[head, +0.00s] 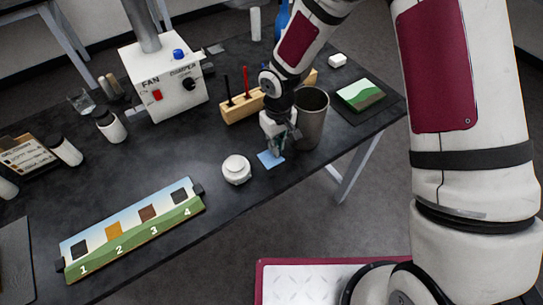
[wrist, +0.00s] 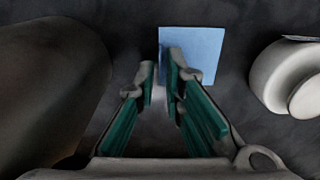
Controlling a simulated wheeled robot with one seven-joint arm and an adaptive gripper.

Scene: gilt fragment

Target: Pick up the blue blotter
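The blue blotter (head: 268,161) is a thin light-blue square lying flat on the dark table near its front edge. It also shows in the wrist view (wrist: 205,48), at top centre. My gripper (head: 277,148) points down just over the blotter's back right side in the head view. In the wrist view my gripper (wrist: 162,72) has a narrow gap between its fingertips. One fingertip overlaps the blotter's left edge and the other is left of it. Nothing shows held between them. The contact with the table cannot be told.
A grey metal cup (head: 312,118) stands close right of my gripper. A round white lidded jar (head: 236,170) stands left of the blotter. Behind are a wooden rack (head: 242,107) and a white fan box (head: 166,85). A numbered strip (head: 132,228) lies front left.

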